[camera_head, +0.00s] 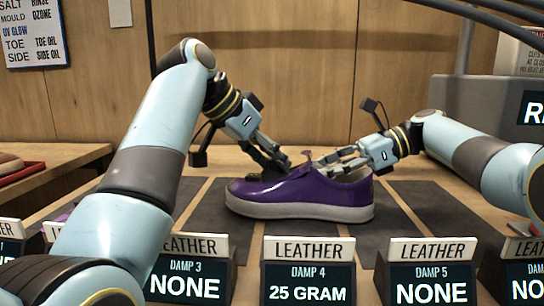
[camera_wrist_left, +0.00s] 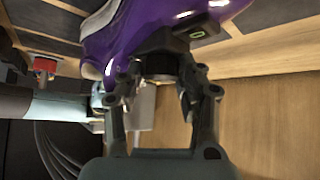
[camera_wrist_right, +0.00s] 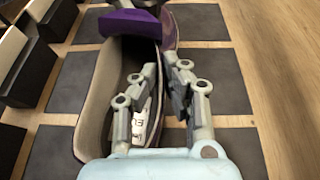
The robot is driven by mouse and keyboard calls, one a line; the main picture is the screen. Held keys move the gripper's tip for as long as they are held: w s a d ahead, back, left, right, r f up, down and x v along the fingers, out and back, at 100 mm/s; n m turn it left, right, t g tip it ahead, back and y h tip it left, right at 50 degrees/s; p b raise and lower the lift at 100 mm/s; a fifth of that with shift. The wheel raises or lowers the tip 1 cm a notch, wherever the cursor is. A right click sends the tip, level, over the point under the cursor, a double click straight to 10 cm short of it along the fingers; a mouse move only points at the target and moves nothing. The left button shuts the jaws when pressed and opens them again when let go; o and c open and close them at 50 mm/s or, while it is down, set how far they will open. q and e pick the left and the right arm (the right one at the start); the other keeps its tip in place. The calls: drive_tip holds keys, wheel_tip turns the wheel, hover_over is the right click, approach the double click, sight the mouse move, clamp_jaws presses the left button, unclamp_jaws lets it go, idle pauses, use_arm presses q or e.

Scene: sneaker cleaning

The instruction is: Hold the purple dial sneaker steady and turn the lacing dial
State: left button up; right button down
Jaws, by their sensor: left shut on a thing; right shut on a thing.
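The glossy purple sneaker (camera_head: 300,195) with a pale sole sits upright on a dark mat, toe to the left in the head view. My left gripper (camera_head: 272,160) reaches down over the front of its upper. In the left wrist view its fingers are closed around a black dial (camera_wrist_left: 160,65) beside a small green readout (camera_wrist_left: 197,34). My right gripper (camera_head: 330,160) is at the heel opening. In the right wrist view its fingers are shut on the collar wall of the sneaker (camera_wrist_right: 168,28), one inside and one outside. The tongue (camera_wrist_right: 128,22) stands up. The gripped parts are partly hidden.
Signs reading LEATHER stand on dark displays (camera_head: 308,284) along the front; the middle one reads 25 GRAM. Dark mats (camera_head: 425,205) lie on the wooden table. A grey unit (camera_head: 470,110) stands at the right, a red tray (camera_head: 20,172) at the far left.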

drive_tip(key=shift+f, duration=0.1)
use_arm(q)
drive_tip(key=o, duration=1.1)
drive_tip(key=shift+o, duration=0.2)
drive_tip(key=v, duration=1.2)
use_arm(e)
drive_tip(key=c, duration=1.4)
unclamp_jaws()
